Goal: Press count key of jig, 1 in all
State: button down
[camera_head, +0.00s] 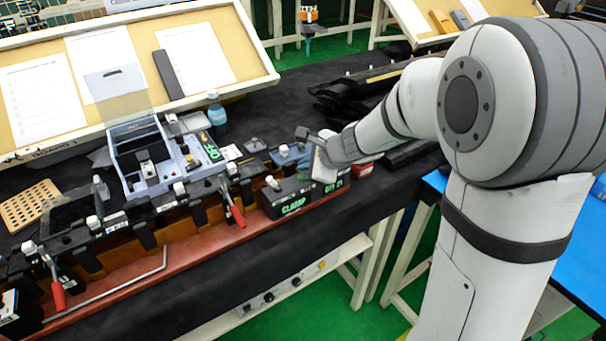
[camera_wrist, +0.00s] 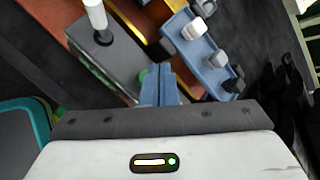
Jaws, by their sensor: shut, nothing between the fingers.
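The jig (camera_head: 110,283) is a long reddish-brown rail with black clamps and boxes on the dark bench. At its right end, a small dark box (camera_head: 337,187) carries a green digital readout that is hard to read. My gripper (camera_wrist: 160,70) is at this end, fingers shut and empty, pointing down. In the head view its pale body hides its fingertips and the top of that box. In the wrist view a small green round part (camera_wrist: 143,76) shows just left of the fingertips, partly hidden; it may be the count key. I cannot tell whether the fingers touch it.
A dark box marked CLAMP (camera_head: 291,205) with a white knob stands just left. A blue block with pale knobs (camera_wrist: 201,58) is close right of my fingers in the wrist view. A red-handled clamp (camera_head: 237,215) and a grey-blue bin (camera_head: 147,155) are further left.

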notch_tip(320, 180, up, 5)
jog(key=p, duration=0.4)
jog(key=shift+s, duration=0.1)
dwell(0.8)
jog(key=s+d+r+n+g+h, duration=0.1)
jog(key=s+d+n+h, duration=0.1)
jog(key=s+d+n, duration=0.3)
jog(key=s+d+r+n+g+h, duration=0.1)
jog(key=s+d+n, duration=0.4)
jog(key=s, duration=0.7)
jog(key=s+d+r+n+g+h, duration=0.1)
jog(key=s+d+r+n+h, duration=0.1)
jog(key=s+d+n, duration=0.3)
jog(key=s+n+h, duration=0.1)
jog(key=s+n, duration=0.1)
jog(key=s, duration=0.1)
jog(key=shift+s+d+r+n+h, duration=0.2)
jog(key=shift+d+n+h, duration=0.1)
jog(key=shift+n, duration=0.1)
